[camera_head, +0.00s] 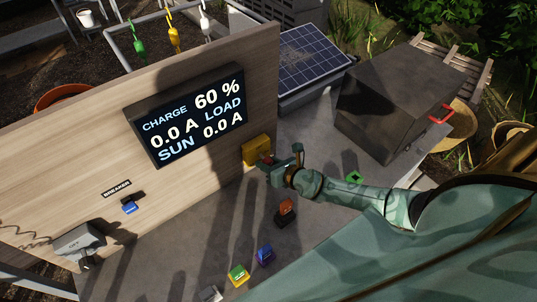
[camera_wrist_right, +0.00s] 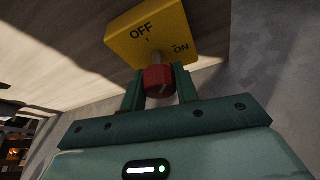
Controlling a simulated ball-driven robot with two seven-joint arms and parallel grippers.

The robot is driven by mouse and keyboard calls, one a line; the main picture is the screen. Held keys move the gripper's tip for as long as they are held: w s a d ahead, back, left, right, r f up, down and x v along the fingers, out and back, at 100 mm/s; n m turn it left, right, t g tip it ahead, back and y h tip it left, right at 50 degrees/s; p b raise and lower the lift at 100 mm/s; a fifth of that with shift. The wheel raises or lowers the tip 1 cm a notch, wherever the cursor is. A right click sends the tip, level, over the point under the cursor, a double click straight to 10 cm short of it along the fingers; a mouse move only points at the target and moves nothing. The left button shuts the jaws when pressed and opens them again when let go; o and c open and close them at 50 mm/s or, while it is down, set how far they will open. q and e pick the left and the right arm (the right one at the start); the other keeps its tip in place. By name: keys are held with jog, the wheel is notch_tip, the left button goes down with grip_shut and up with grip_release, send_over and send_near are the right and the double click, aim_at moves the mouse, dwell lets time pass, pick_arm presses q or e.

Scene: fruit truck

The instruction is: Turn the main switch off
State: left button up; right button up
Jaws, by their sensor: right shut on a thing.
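The main switch is a yellow box (camera_head: 256,149) on the right end of the wooden panel. In the right wrist view the yellow box (camera_wrist_right: 150,32) shows OFF and ON labels, and a red knob (camera_wrist_right: 159,79) sticks out from it. My right gripper (camera_head: 275,163) is at the box, and in the right wrist view its two fingers (camera_wrist_right: 158,84) stand on either side of the red knob, shut on it. A pale mark on the knob's face is small, and I cannot tell which label it points to. My left gripper is not in view.
The panel's display (camera_head: 187,113) reads charge 60 %, load 0.0 A, sun 0.0 A. A blue breaker (camera_head: 129,206) is lower left. Small coloured blocks, such as a yellow-green one (camera_head: 238,275), lie on the grey table. A dark metal box (camera_head: 395,95) and a solar panel (camera_head: 303,54) stand behind.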

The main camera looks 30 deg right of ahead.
jog(key=n+h+p, duration=0.1)
jog(key=n+p, duration=0.1)
jog(key=p, duration=0.1)
jog(key=shift+r+h, duration=0.15)
jog(key=shift+h, duration=0.25)
jog(key=shift+n+h+p, duration=0.6)
jog(key=shift+n+p, duration=0.05)
jog(key=shift+n, duration=0.35)
jog(key=shift+n+h, duration=0.5)
jog(key=shift+n, duration=0.1)
jog(key=shift+d+p, duration=0.1)
jog(key=shift+p, duration=0.2)
jog(key=o, duration=1)
jog(key=shift+c, duration=0.2)
